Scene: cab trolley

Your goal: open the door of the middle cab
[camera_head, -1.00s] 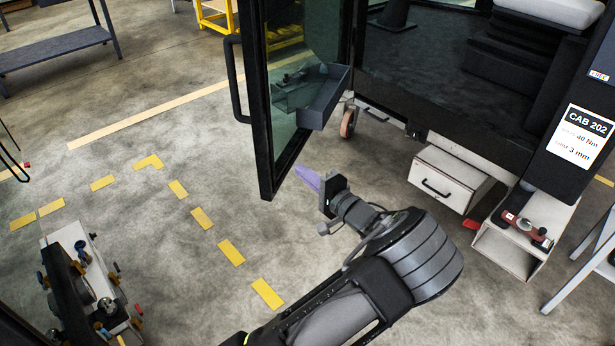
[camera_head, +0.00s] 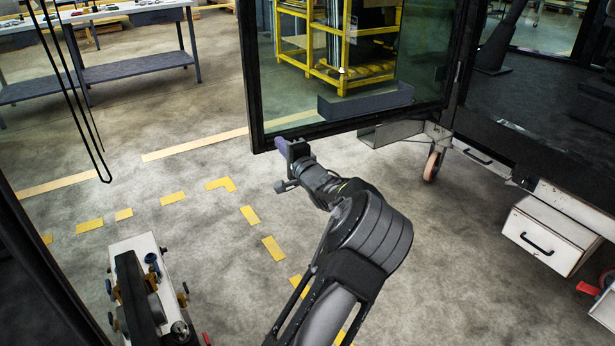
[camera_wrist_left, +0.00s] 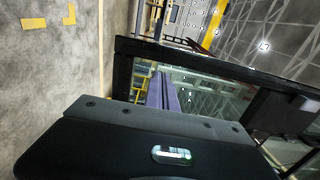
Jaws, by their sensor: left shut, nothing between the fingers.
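The cab door (camera_head: 345,124), a black frame with clear glass, stands swung wide open, out from the cab (camera_head: 520,140) at the right. My left gripper (camera_head: 282,146) is at the door's lower free corner. Its purple fingers are shut with nothing between them. They overlap the bottom edge of the door in the head view; I cannot tell whether they touch it. In the left wrist view the purple fingers (camera_wrist_left: 161,95) point towards the dark door frame (camera_wrist_left: 215,62) and its glass. My right gripper is not in view.
A grey bin (camera_head: 365,102) and a yellow rack (camera_head: 345,75) show in the door's glass. A caster (camera_head: 431,166) and a white drawer unit (camera_head: 548,236) are under the cab. A white stand with knobs (camera_head: 138,250) is lower left. A workbench (camera_head: 135,68) stands behind. The floor left of the door is clear.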

